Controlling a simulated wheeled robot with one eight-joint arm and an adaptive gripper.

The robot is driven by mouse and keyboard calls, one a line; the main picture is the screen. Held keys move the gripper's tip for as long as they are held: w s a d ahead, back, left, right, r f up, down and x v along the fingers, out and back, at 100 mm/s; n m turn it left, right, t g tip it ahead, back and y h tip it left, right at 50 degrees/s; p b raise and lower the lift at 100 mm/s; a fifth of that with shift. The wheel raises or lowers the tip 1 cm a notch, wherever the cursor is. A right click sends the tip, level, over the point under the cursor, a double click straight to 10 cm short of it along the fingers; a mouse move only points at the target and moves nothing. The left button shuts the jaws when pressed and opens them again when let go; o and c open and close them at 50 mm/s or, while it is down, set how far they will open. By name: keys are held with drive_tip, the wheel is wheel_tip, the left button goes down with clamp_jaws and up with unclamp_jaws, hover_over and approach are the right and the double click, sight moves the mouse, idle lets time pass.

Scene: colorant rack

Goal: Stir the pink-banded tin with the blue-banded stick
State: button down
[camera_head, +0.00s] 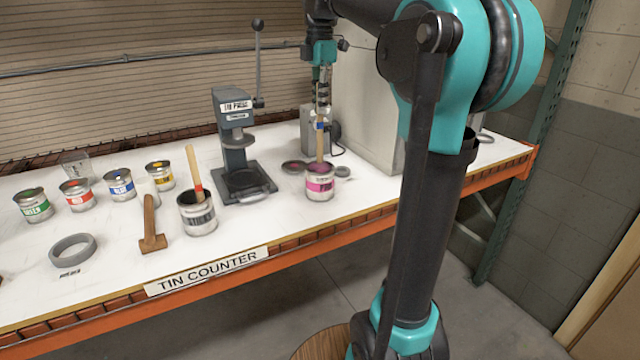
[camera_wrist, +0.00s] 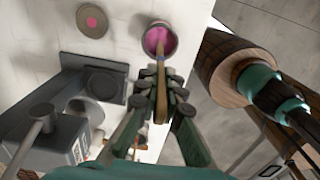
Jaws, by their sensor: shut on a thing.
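The pink-banded tin (camera_head: 320,188) stands open on the counter, right of the press. It also shows at the top of the wrist view (camera_wrist: 172,49), with pink inside. My gripper (camera_head: 321,115) is above this tin, shut on the blue-banded stick (camera_head: 319,148). The blue band shows just below the fingers. The stick is near upright, and its lower end reaches inside the tin's rim; how deep is hidden. In the wrist view the stick (camera_wrist: 161,80) runs from between my fingers (camera_wrist: 159,88) into the tin.
A grey press (camera_head: 237,150) stands left of the tin. A dark-labelled tin (camera_head: 199,220) holds a red-banded stick (camera_head: 193,172). A mallet (camera_head: 152,225), a grey ring (camera_head: 72,251) and several colour tins lie further left. A round lid (camera_head: 293,167) lies behind the pink-banded tin.

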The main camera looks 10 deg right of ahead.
drive_tip(key=shift+r, duration=2.5)
